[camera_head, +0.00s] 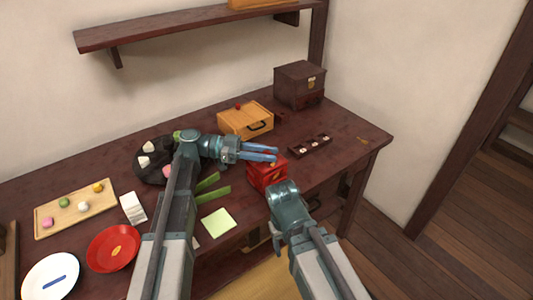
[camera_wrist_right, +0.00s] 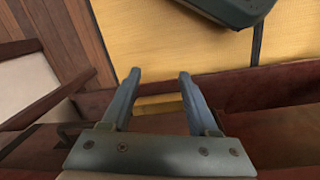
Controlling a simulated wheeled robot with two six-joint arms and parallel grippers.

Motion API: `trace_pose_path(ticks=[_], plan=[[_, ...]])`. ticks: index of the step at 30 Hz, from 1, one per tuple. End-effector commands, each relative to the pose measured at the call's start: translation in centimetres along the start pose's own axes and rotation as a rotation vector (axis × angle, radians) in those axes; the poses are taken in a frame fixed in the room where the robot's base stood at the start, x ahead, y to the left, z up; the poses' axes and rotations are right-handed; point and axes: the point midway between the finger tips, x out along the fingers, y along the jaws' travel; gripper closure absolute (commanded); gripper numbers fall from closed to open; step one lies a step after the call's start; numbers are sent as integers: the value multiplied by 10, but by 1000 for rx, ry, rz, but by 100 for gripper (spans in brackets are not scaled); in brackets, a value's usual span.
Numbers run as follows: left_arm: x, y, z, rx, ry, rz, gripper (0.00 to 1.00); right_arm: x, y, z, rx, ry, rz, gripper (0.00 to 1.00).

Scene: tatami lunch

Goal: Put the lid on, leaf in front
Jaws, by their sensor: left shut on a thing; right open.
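A red box (camera_head: 268,176) stands near the front edge of the dark red table, right of the middle in the head view. My left gripper (camera_head: 276,154) lies across the top of this box from the left. It is shut on what looks like the box's red lid; its fingers partly hide it. The gap between lid and box and the leaf mark are too small to tell. My right gripper's hand shows just in front of the box, its fingers hidden there. In the right wrist view the right gripper (camera_wrist_right: 160,74) is open with nothing between its fingertips.
Behind the red box are a wooden case (camera_head: 246,121) and a dark chest (camera_head: 299,84). A narrow dark tray (camera_head: 310,146) lies to its right. A green paper (camera_head: 218,223), red plate (camera_head: 114,249), white plate (camera_head: 51,277) and sweets board (camera_head: 76,209) lie left.

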Motion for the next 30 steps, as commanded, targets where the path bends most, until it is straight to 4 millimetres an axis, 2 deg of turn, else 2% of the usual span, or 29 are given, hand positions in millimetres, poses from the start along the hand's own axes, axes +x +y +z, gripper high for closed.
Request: trace_pose_path(ticks=[7,8,13,26,30], plan=[[0,0,5,0,0,0,100,5,0,0,0,0,0,40],[0,0,4,0,0,0,64,4,0,0,0,0,0,40],[0,0,4,0,0,0,35,4,0,0,0,0,0,40],[0,0,3,0,0,0,35,3,0,0,0,0,0,40],[0,0,-6,0,0,0,35,-6,1,0,0,0,0,40]])
